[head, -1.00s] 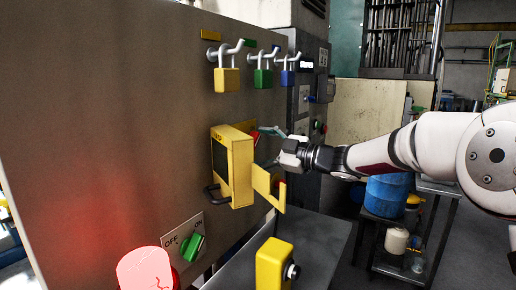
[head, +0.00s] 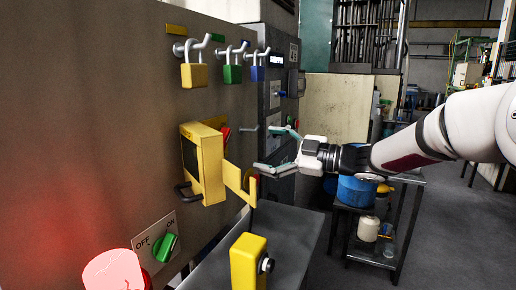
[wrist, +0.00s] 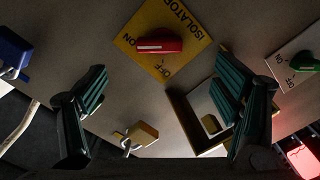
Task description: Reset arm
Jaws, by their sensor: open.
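My gripper (head: 274,150) is open and empty in the head view, in front of the panel and to the right of the yellow isolator box (head: 203,160). Its two fingers are spread apart, and they also show at either side of the wrist view (wrist: 165,85). The box's yellow cover (head: 238,183) stands open. The red isolator handle (wrist: 160,45) sits on a yellow plate marked ON and OFF, clear of the fingers. In the head view the box partly hides this handle (head: 226,136).
Yellow (head: 194,75), green (head: 232,74) and blue (head: 257,73) padlocks hang on hooks above. A green OFF/ON knob (head: 165,247) and a glowing red lamp (head: 113,270) are lower left. A yellow pushbutton box (head: 248,263) stands in front. A cart (head: 383,255) stands behind my arm.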

